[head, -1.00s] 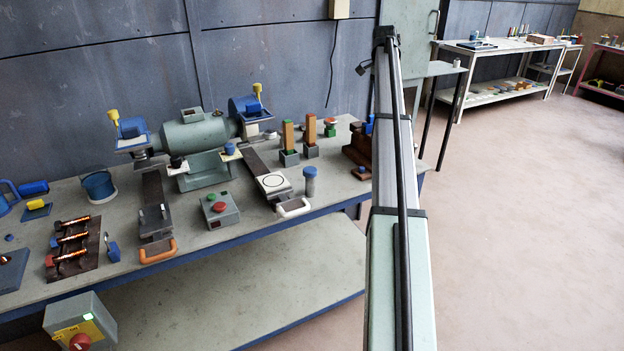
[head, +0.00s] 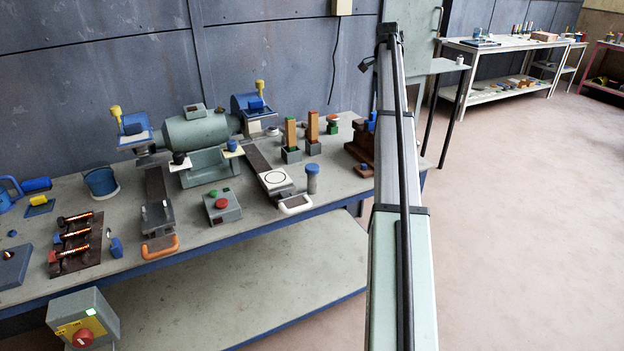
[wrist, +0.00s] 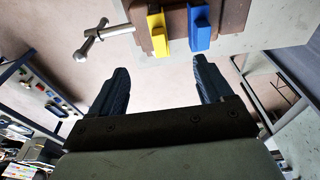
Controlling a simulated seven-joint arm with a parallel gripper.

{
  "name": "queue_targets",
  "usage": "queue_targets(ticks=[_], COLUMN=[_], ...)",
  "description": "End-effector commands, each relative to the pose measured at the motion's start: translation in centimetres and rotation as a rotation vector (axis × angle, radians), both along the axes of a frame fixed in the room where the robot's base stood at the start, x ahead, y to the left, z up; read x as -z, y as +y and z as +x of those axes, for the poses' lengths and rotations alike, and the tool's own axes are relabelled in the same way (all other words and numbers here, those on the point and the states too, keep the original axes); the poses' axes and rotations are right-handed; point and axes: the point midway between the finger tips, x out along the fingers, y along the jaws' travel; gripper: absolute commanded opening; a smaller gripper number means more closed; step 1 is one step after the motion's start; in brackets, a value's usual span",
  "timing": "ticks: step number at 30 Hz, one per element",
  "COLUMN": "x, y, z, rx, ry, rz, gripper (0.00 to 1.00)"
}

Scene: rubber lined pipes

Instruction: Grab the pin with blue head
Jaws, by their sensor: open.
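In the wrist view my gripper (wrist: 161,85) is open, with nothing between its two dark fingers. A blue block-shaped head (wrist: 200,28) stands out from a brown block (wrist: 176,22), ahead of the right finger. A similar yellow head (wrist: 157,30) is beside it on the left. In the head view a small blue piece (head: 372,120) shows by the brown block (head: 357,152) at the bench's right end, partly hidden by my arm. The gripper itself cannot be made out in the head view. Any pin shaft under the blue head is hidden.
A metal T-shaped handle (wrist: 97,38) juts out left of the brown block in the wrist view. A grey cylinder with a blue top (head: 312,180) stands on the bench (head: 235,222). Several tools and a grinder (head: 200,130) lie to the left. Open floor is at right.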

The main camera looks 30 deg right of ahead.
Motion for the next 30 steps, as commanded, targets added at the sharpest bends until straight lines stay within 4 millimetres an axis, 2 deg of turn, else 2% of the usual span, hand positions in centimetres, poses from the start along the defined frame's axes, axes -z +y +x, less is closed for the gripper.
queue_targets(ticks=[4, 7, 10, 14, 18, 23, 26, 30], x=[0.0, 0.0, 0.1, 0.9, 2.2, 3.9, 5.2, 7.2], y=[1.2, 3.1, 5.8, 10.2, 15.5, 20.8, 24.2, 28.2], z=[0.9, 2.1, 3.1, 2.8, 1.1, -1.5, -3.7, -7.4], rx=[-0.016, -0.041, -0.070, -0.110, -0.156, -0.206, -0.279, -0.472], ry=[-0.001, -0.001, -0.002, -0.003, -0.011, -0.039, -0.065, -0.116], rz=[0.000, 0.000, -0.001, -0.001, 0.007, 0.023, 0.033, 0.037], gripper=[0.80, 0.80, 0.80, 0.80, 0.80, 0.80, 0.80, 0.80])
